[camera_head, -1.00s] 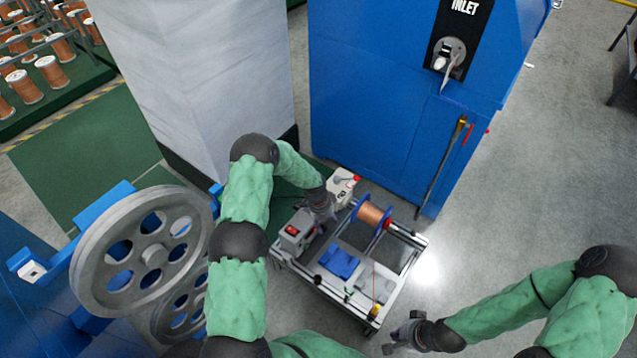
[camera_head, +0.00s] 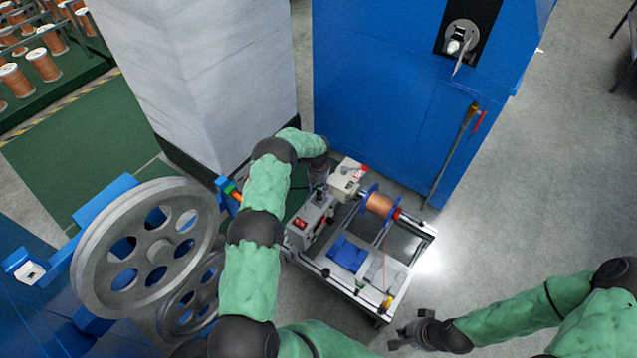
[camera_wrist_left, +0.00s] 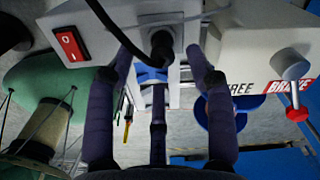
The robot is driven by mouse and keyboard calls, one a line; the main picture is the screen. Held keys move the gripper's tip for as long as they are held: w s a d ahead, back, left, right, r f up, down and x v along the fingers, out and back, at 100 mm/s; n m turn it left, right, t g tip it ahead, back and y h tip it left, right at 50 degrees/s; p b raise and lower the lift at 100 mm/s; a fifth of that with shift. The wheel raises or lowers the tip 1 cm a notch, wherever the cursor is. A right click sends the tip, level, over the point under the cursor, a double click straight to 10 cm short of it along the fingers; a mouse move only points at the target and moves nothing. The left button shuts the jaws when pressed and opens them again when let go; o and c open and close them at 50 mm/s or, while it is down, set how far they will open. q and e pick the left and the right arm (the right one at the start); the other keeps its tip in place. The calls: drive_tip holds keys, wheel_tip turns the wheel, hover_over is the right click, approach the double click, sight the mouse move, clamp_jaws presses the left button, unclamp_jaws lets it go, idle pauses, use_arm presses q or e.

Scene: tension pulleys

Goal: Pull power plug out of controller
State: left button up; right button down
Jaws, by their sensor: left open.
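The grey controller box with a red rocker switch (camera_head: 303,222) stands on the cart's left side. In the left wrist view, the black power plug (camera_wrist_left: 162,42) sits in the controller's face (camera_wrist_left: 110,22), with a black cable at it. My left gripper (camera_wrist_left: 160,62) is open, its fingers spread to either side of the plug and one finger below it. I see no finger closed on the plug. In the head view my left gripper (camera_head: 320,180) is at the controller's back side, and the plug is hidden there. My right gripper (camera_head: 403,337) hangs low at the right, away from the cart.
A light box with a FREE/BRAKE lever (camera_head: 346,178) stands close to the controller; the lever (camera_wrist_left: 291,66) shows in the wrist view. A copper spool (camera_head: 380,205) is beside it. A blue cabinet (camera_head: 400,110), grey pillar (camera_head: 200,80) and large pulley wheel (camera_head: 145,250) surround the cart.

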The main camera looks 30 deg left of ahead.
sight(318, 192)
use_arm(q)
drive_tip(key=shift+f+b, duration=0.65)
drive_tip(key=shift+f, duration=1.4)
clamp_jaws()
